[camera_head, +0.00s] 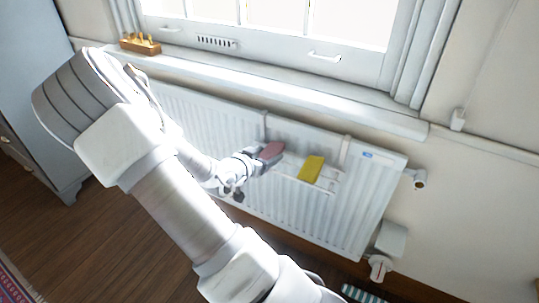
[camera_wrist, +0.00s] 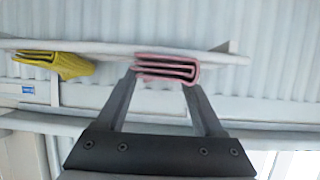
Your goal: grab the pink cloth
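The pink cloth (camera_head: 271,151) is folded and hangs on the white rail rack on the radiator. In the wrist view the pink cloth (camera_wrist: 166,68) shows its folded edge between the tips of my gripper's fingers. My gripper (camera_head: 256,160) is at the cloth, seen from the side in the head view. In the wrist view my gripper (camera_wrist: 160,82) has its two dark fingers spread apart, one near each side of the cloth. I cannot tell whether the fingers touch it.
A yellow cloth (camera_head: 312,168) hangs on the same rack (camera_head: 290,180), right of the pink one; it also shows in the wrist view (camera_wrist: 55,62). The radiator (camera_head: 370,190) stands behind under the windowsill (camera_head: 290,92). A wooden peg block (camera_head: 140,44) sits on the sill.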

